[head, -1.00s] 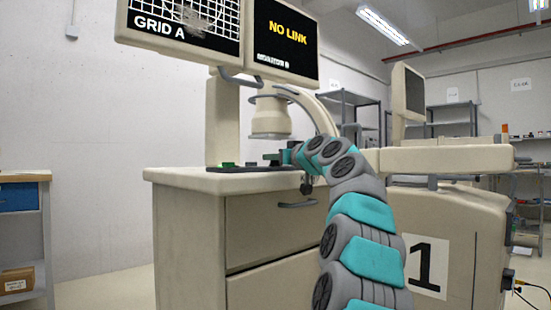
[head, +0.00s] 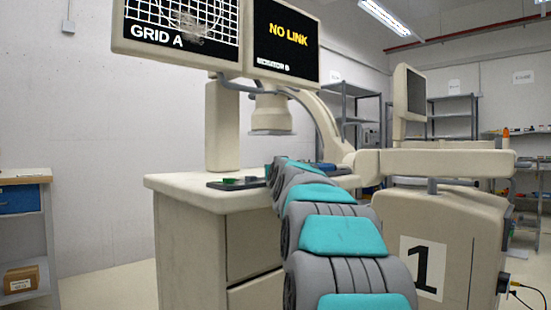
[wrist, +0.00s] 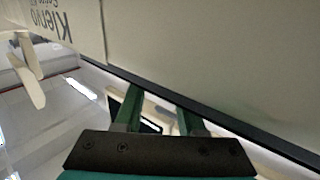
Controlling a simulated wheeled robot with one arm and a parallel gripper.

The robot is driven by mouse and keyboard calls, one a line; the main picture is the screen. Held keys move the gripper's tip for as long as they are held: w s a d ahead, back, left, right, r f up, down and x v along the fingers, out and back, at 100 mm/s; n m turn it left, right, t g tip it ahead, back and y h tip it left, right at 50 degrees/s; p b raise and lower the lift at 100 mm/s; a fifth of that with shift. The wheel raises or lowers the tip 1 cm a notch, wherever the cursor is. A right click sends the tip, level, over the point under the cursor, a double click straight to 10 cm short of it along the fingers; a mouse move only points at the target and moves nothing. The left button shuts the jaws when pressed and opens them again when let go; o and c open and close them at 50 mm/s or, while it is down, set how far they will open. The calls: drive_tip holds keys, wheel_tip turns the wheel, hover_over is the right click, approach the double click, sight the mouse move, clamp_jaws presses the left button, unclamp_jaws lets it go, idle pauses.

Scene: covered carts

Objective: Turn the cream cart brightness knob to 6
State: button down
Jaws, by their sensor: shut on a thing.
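The cream cart (head: 220,200) stands in the middle of the head view, with a dark control panel (head: 215,184) on its top. Small green parts (head: 229,181) show on the panel. My arm covers the panel's right part and hides my gripper in the head view. In the wrist view my gripper (wrist: 168,100) has two green fingers, some distance apart, reaching up to a dark edge below a large cream surface (wrist: 200,45). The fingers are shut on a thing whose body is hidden. The brightness knob, its pointer and its scale cannot be made out.
Two monitors, GRID A (head: 178,30) and NO LINK (head: 286,40), hang above the cart. A cream cylindrical head (head: 272,113) hangs below them. A second cream unit marked 1 (head: 440,225) stands at the right. A shelf (head: 22,230) stands at the left.

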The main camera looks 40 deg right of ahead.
drive_tip(key=shift+r+m+g+h+p, duration=0.4)
drive_tip(key=shift+m+g+h+p, duration=0.6)
drive_tip(key=shift+p, duration=1.7)
drive_tip(key=shift+f+m+g+h+p, duration=0.35)
drive_tip(key=shift+h+p, duration=0.55)
drive_tip(key=shift+p, duration=1.25)
drive_tip(key=shift+r, duration=0.1)
drive_tip(key=c, duration=0.5)
unclamp_jaws()
drive_tip(key=shift+b+v, duration=0.65)
drive_tip(key=shift+v, duration=3.25)
